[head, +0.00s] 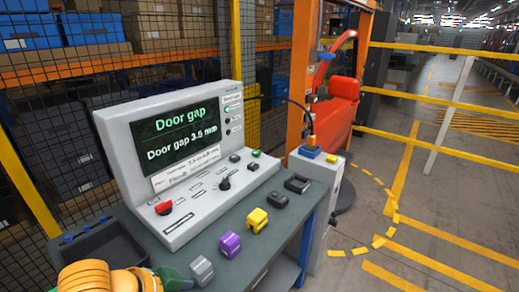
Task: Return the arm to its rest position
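Orange, rounded links of my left arm (85,276) show at the bottom left, in front of the bench. A small dark green piece beside them is too cut off to tell whether it belongs to the gripper. The fingers of my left gripper cannot be made out. My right arm and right gripper are out of view.
A grey console (180,165) with a "Door gap 3.5 mm" screen stands on a dark bench (225,209). Grey, purple (230,244) and yellow (257,221) blocks line its front. A black tray (105,250) lies left. A red door (338,108) stands behind; open floor lies right.

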